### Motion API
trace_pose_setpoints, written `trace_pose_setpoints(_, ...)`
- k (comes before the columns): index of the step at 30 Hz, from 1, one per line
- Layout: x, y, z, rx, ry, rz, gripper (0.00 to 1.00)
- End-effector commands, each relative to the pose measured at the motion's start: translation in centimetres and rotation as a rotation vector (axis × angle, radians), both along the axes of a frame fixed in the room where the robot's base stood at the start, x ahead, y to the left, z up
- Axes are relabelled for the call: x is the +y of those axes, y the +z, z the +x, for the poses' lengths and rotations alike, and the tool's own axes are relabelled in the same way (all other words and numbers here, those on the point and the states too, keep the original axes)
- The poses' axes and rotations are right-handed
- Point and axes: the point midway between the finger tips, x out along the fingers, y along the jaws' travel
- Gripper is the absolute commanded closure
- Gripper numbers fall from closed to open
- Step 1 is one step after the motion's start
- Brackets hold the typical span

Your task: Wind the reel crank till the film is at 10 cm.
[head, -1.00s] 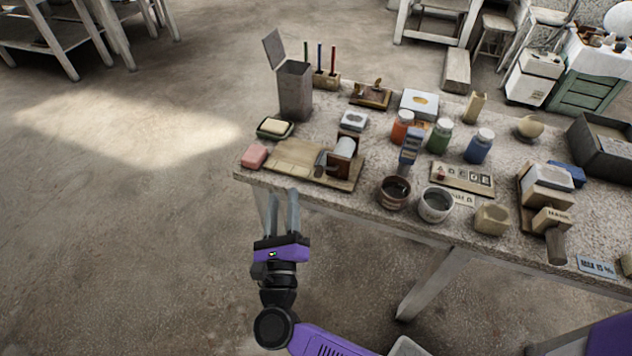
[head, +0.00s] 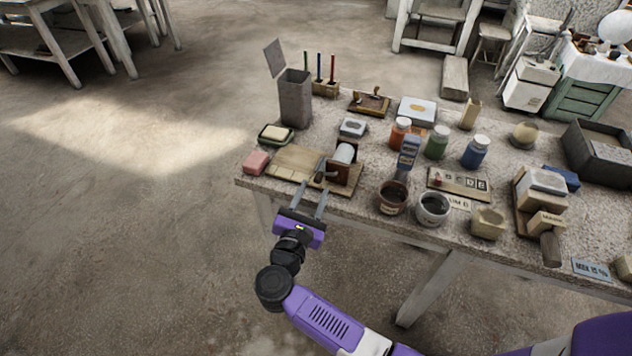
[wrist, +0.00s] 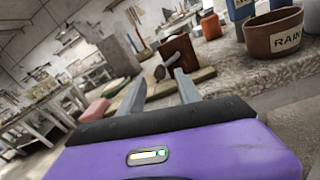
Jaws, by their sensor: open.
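The film reel unit is a brown block with a white roll (head: 344,153) on a wooden board (head: 295,163) at the table's near left edge. Its grey crank (head: 320,170) stands on the left side of the block. In the wrist view the brown block (wrist: 178,55) and the crank's grip (wrist: 160,72) show just beyond my fingers. My gripper (head: 311,193) is open and empty, its fingers pointing at the crank from the table's front edge. The fingers appear short of the crank; exact contact is hard to tell. I cannot read any film length mark.
A pink block (head: 256,161) and a soap dish (head: 275,136) lie left of the board. A brown pot (head: 391,197) and a white pot (head: 433,209) stand to the right, with several jars behind. A tall grey bin (head: 295,98) stands at the back left.

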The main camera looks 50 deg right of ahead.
Motion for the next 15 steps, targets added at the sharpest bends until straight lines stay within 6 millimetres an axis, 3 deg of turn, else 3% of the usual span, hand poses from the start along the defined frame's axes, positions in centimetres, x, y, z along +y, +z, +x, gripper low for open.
trace_pose_setpoints(6, -2.4, 0.0, 1.0, 0.003, -0.001, -0.001, 0.6)
trace_pose_setpoints(15, -3.0, 0.0, 1.4, 0.002, 0.001, -0.001, 0.6)
